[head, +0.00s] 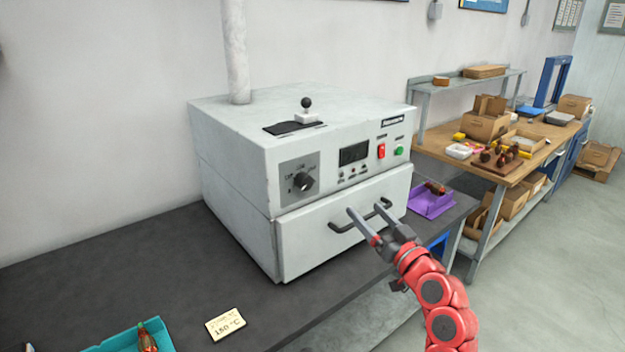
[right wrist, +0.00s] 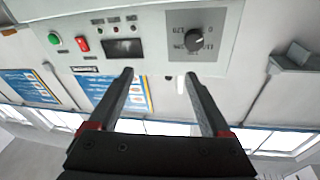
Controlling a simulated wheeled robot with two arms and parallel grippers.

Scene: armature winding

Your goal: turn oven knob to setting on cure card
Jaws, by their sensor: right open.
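The oven (head: 240,155) is a white box on a dark bench, with its drawer front shut. Its black knob (head: 303,182) sits on a grey dial plate at the left of the front panel. The knob also shows in the right wrist view (right wrist: 194,40), upside down, beyond the fingertips. The cure card (head: 225,324) lies on the bench at front left and reads about 150 °C. My right gripper (head: 368,222) is open and empty in front of the drawer handle, below and right of the knob; its fingers show apart in the right wrist view (right wrist: 157,76). My left gripper is out of view.
A drawer handle (head: 361,217) sticks out below the panel. A red switch (head: 381,151) and green button (head: 399,152) are right of the display (head: 354,153). A purple tray (head: 431,203) stands right of the oven, a teal tray (head: 126,341) at front left.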

